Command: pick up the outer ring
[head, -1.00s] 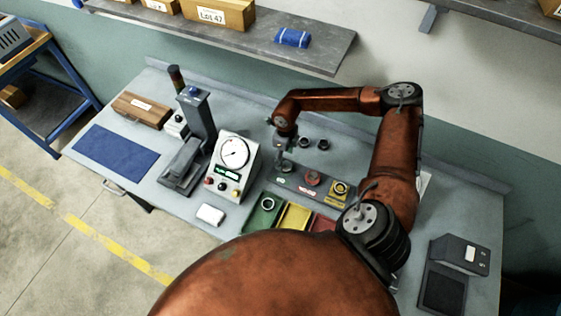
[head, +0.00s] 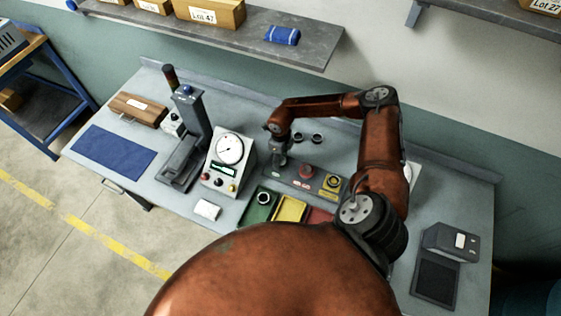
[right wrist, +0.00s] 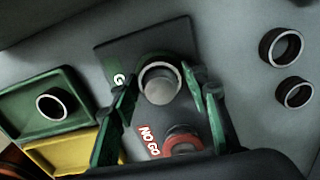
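Several dark rings with bright rims are in view, and which one is the outer ring I cannot tell. One ring (right wrist: 160,70) sits around the GO post of the gauge block in the right wrist view. Another ring (right wrist: 55,103) lies in the green tray. Two more rings (right wrist: 283,46) (right wrist: 294,92) lie on the bench to the right. My right gripper (right wrist: 161,78) is open, with its green fingers on either side of the GO post and its ring; contact is unclear. In the head view my right gripper (head: 279,158) hides that post. My left gripper is not visible.
The gauge block (head: 318,187) also holds a red NO GO post (head: 305,171) and a yellow one (head: 333,182). Green (head: 257,208), yellow (head: 290,209) and red trays (head: 320,215) stand in front. A dial gauge box (head: 229,165) and press (head: 190,140) stand left.

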